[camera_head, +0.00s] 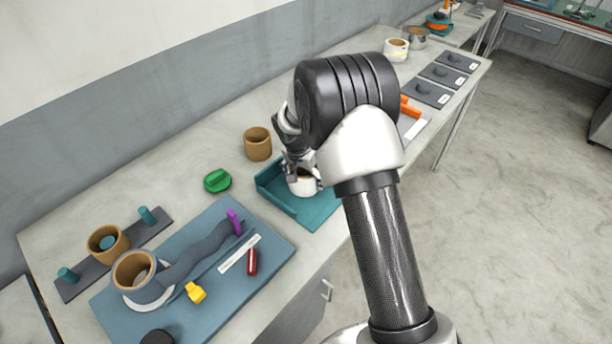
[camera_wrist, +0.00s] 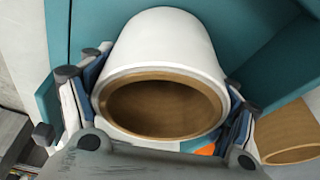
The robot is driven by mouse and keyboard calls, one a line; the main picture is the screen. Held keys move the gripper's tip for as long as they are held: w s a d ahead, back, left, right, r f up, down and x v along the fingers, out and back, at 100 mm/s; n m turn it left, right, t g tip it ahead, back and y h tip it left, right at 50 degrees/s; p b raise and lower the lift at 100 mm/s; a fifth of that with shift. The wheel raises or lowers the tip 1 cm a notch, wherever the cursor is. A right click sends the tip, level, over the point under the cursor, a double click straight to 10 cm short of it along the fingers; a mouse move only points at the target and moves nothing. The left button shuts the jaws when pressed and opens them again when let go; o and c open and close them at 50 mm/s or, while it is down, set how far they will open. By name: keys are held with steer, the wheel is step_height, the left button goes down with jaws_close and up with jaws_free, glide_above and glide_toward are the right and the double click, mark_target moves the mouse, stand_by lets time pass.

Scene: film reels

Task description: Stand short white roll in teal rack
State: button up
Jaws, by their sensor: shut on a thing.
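A short white roll (camera_wrist: 165,50) with a brown inside fills the middle of the wrist view. My gripper (camera_wrist: 165,115) is shut on it, with a finger on either side of the roll. In the head view my gripper (camera_head: 303,177) holds the white roll (camera_head: 303,186) at the teal rack (camera_head: 315,217). The rack has a raised wall along its left and back sides. It also shows behind the roll in the wrist view (camera_wrist: 262,72). The roll's open end faces the wrist camera. Whether its far end touches the rack floor cannot be told.
A brown roll (camera_head: 257,144) stands behind the rack, beside a green object (camera_head: 217,180). A blue mat (camera_head: 255,279) at the left holds a yellow piece, a red piece and another roll. Orange pieces (camera_head: 410,107) and dark plates (camera_head: 427,94) lie to the right.

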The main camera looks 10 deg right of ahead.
steer(key=shift+r, duration=0.15)
steer(key=shift+f, duration=0.25)
steer(key=o, duration=1.2)
steer(key=shift+r, duration=0.15)
